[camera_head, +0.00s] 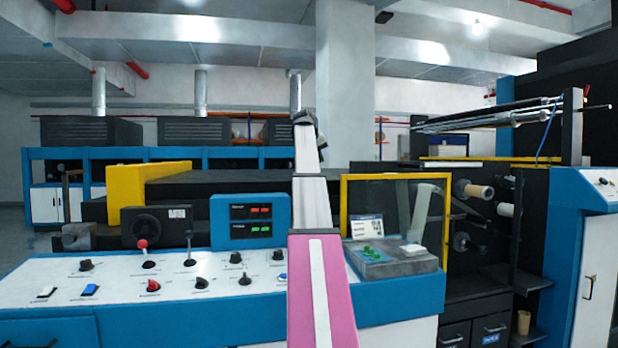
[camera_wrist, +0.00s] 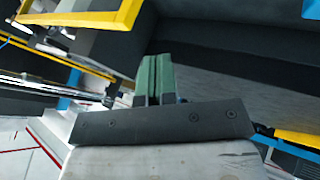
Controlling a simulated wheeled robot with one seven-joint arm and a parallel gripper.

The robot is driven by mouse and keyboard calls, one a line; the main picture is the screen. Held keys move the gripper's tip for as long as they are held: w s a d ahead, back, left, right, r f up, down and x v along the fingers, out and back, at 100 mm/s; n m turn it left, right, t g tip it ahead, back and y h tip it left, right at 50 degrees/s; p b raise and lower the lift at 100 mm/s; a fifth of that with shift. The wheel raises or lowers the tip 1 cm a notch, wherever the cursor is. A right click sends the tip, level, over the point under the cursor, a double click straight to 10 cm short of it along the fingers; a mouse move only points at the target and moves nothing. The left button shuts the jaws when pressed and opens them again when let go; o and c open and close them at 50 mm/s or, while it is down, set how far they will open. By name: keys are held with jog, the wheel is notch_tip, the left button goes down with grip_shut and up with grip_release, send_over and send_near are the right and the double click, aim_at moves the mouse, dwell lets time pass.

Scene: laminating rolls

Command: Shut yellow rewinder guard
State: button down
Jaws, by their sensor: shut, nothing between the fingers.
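A yellow-framed clear guard (camera_head: 395,177) stands upright right of centre in the head view, behind the grey box at the console's right end. I cannot tell from here how far it is swung. My gripper shows in the wrist view (camera_wrist: 155,80) with its two green fingers together and nothing between them. In the head view my arm reaches up and away left of the guard; its far end is small and the fingers cannot be made out. A yellow bar (camera_wrist: 92,18) crosses the wrist view's upper left, apart from the fingertips; I cannot tell which part it belongs to.
The blue and white console (camera_head: 200,285) with knobs and levers spans the front. A yellow block (camera_head: 125,195) stands at left behind it. Roll spindles (camera_head: 478,191) and a blue cabinet (camera_head: 567,240) are at right. Metal rollers (camera_head: 490,117) hang above. A pillar (camera_head: 345,85) stands behind.

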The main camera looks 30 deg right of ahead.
aim_at(430, 174)
jog(key=w+d+f, duration=0.1)
jog(key=d+f, duration=0.6)
jog(key=d, duration=0.2)
jog(key=shift+d+f, duration=0.2)
jog(key=shift+f, duration=0.2)
jog(key=shift+w+d, duration=0.1)
jog(key=s+d, duration=0.4)
jog(key=d, duration=1.1)
jog(key=s+d, duration=0.5)
jog(key=d, duration=0.9)
jog(key=s+d, duration=0.4)
jog(key=d, duration=1.1)
jog(key=shift+s+d, duration=0.2)
jog(key=shift+d, duration=0.1)
jog(key=shift+r, duration=0.1)
